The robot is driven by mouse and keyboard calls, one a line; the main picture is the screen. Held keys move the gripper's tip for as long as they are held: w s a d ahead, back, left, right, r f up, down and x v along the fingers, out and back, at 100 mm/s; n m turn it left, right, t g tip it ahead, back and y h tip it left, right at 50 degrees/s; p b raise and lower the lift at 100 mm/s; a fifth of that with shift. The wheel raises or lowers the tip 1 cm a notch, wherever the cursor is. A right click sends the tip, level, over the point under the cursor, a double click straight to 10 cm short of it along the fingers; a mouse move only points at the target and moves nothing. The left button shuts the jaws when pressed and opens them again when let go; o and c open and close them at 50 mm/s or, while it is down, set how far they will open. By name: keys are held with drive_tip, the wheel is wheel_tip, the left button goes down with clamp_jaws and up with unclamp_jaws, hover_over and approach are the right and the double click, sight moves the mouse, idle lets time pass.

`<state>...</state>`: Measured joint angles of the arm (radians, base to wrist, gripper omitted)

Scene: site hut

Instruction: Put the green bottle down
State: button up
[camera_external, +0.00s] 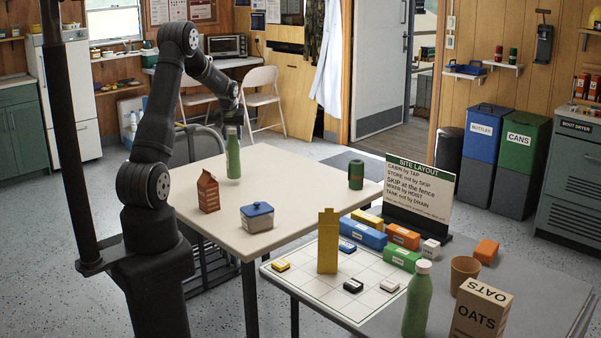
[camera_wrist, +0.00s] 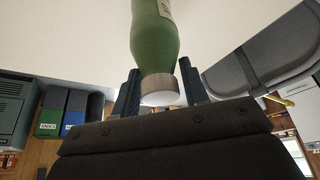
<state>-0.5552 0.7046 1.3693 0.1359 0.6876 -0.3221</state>
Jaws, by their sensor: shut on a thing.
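A green bottle (camera_external: 233,158) with a grey cap is upright at the far side of the white-topped table (camera_external: 290,180). My gripper (camera_external: 232,124) is at its top, shut on its neck. In the wrist view my gripper's fingers (camera_wrist: 158,82) stand on either side of the neck of the green bottle (camera_wrist: 155,35), its cap towards the camera. I cannot tell whether the bottle's base touches the tabletop. A second green bottle (camera_external: 416,305) with a pale cap stands on the grey table at the front right.
A brown carton (camera_external: 208,193), a blue-lidded container (camera_external: 257,218) and a dark green can (camera_external: 356,175) stand on the white-topped table. Its middle is clear. The grey table holds a grid board (camera_external: 300,282), coloured blocks, a sign (camera_external: 420,190), a brown cup (camera_external: 464,270) and an oats box (camera_external: 480,310).

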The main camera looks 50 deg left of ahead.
drive_tip(key=shift+f, duration=1.5)
drive_tip(key=o, duration=1.3)
drive_tip(key=v, duration=1.2)
